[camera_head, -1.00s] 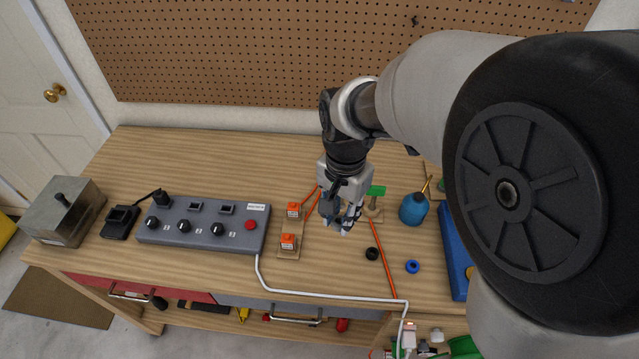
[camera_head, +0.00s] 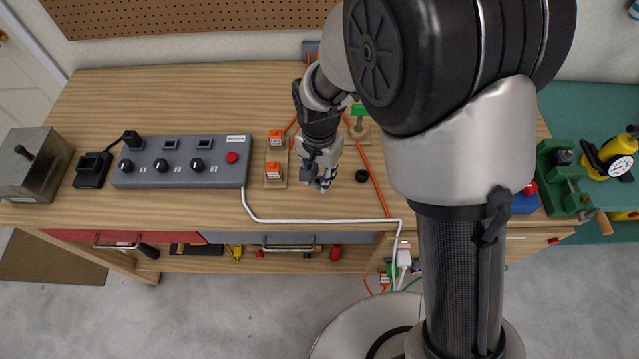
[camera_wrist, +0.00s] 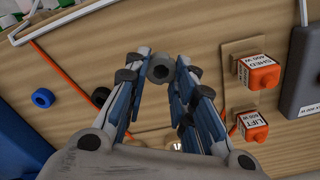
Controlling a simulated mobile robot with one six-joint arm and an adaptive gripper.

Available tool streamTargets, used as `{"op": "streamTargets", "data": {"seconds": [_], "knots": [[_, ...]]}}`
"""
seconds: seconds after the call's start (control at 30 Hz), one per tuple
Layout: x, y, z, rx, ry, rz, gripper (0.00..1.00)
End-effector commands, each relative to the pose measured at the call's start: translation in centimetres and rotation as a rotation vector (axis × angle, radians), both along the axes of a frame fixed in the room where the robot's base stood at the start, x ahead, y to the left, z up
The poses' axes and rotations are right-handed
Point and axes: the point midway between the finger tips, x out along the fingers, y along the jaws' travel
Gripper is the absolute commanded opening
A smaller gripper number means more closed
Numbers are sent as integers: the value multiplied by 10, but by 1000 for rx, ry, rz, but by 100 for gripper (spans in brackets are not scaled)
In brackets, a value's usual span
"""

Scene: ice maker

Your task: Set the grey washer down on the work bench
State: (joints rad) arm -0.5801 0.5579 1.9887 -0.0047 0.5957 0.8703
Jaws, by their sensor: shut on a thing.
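The grey washer (camera_wrist: 160,72) is held between the fingertips of my gripper (camera_wrist: 161,76) in the wrist view. My gripper is shut on it, with one finger on each side. In the head view my gripper (camera_head: 321,182) points down close to the front part of the wooden work bench (camera_head: 205,82), between the orange switches and a black washer. I cannot tell whether the grey washer touches the bench top. In the head view the washer is too small and covered by the fingers to make out.
A black washer (camera_head: 362,176) lies right of my gripper; a blue washer (camera_wrist: 42,97) lies beyond it. Orange switches (camera_head: 274,171) stand to the left, beside a grey control box (camera_head: 180,172). A white cable (camera_head: 300,221) runs along the front. An orange cable (camera_head: 372,180) crosses at right.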

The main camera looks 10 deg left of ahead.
Motion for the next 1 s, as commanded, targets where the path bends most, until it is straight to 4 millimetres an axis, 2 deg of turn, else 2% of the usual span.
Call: {"op": "streamTargets", "data": {"seconds": [0.27,0.67,0.7,1.0], "knots": [[-1,-1,-40,-2,4,0,13],[0,0,-44,-1,1,0,13],[0,0,-44,-1,1,0,26],[0,0,-43,-1,1,0,44]]}}
